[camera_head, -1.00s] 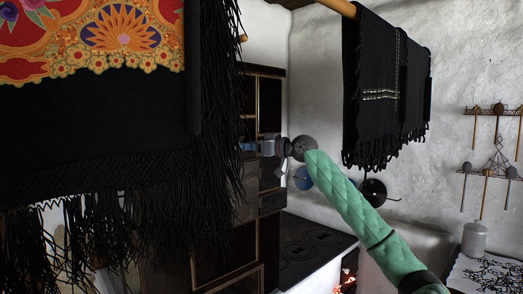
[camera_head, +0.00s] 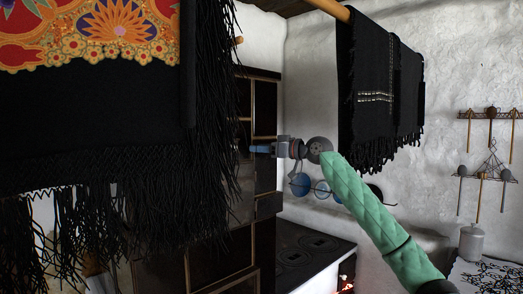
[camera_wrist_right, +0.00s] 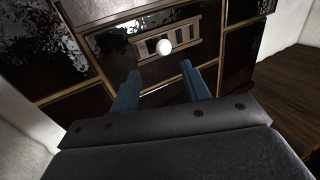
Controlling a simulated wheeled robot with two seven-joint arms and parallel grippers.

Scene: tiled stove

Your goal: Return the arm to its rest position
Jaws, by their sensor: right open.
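My right arm, in a green quilted sleeve, comes in from the lower right in the head view. My right gripper (camera_head: 258,149) has blue fingers and points left toward the dark tiled stove (camera_head: 264,180). In the right wrist view my right gripper (camera_wrist_right: 160,88) has its two blue fingers apart with nothing between them. Beyond the fingertips, the stove front shows a metal vent plate with a round white knob (camera_wrist_right: 164,47). The fingers look apart from the knob. My left gripper does not show.
A black fringed cloth with a floral band (camera_head: 90,110) fills the left side. Another dark cloth (camera_head: 378,90) hangs from a wooden pole at the top. The cooking plate (camera_head: 305,250) lies below the arm. Utensils hang on the right wall above a grey canister (camera_head: 472,242).

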